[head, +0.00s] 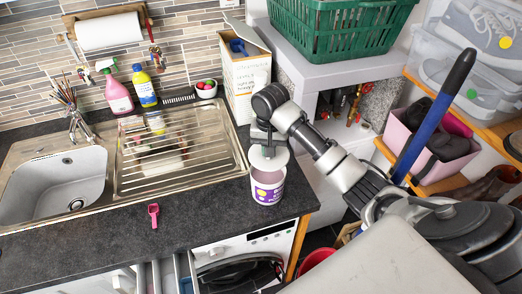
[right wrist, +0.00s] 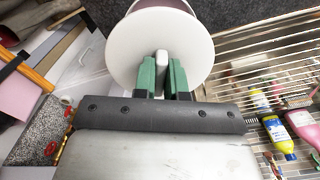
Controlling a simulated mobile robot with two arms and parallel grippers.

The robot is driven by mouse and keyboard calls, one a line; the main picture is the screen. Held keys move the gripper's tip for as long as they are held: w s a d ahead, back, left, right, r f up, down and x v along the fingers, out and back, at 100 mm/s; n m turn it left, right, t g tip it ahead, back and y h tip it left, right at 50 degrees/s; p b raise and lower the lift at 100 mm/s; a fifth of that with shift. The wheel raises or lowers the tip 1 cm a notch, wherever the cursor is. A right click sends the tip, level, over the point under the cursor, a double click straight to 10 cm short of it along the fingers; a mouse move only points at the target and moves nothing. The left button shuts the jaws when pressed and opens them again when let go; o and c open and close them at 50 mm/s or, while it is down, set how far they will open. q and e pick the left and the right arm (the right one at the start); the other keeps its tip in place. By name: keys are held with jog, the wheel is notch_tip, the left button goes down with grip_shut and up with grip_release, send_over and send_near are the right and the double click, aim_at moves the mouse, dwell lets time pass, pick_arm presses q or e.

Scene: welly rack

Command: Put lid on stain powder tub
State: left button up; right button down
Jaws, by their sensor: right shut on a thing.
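The stain powder tub (head: 268,189), white and purple with a yellow spot, stands upright on the dark worktop near its front right corner. The round white lid (head: 274,164) is over the tub's back part in the head view; the tub's open top shows below it, so the lid appears raised and apart. My right gripper (head: 265,141) is above the lid, shut on its upright knob. In the right wrist view, the green-padded fingers (right wrist: 163,80) pinch the knob and the lid (right wrist: 142,45) hides most of the tub. My left gripper is in neither view.
A steel drainer (head: 180,155) and sink (head: 55,185) lie left of the tub. A pink scoop (head: 153,212) lies on the worktop. A carton (head: 246,85) stands behind the lid. The worktop's front edge is close to the tub, above a washing machine (head: 245,255).

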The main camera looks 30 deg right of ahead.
notch_tip(320, 180, down, 2)
jog(key=shift+f, duration=2)
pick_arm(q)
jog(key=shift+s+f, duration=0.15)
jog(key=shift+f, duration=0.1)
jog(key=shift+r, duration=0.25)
pick_arm(e)
jog(key=shift+w, duration=0.1)
jog(key=shift+f, duration=0.25)
dwell(0.4)
jog(key=c, duration=0.6)
grip_release()
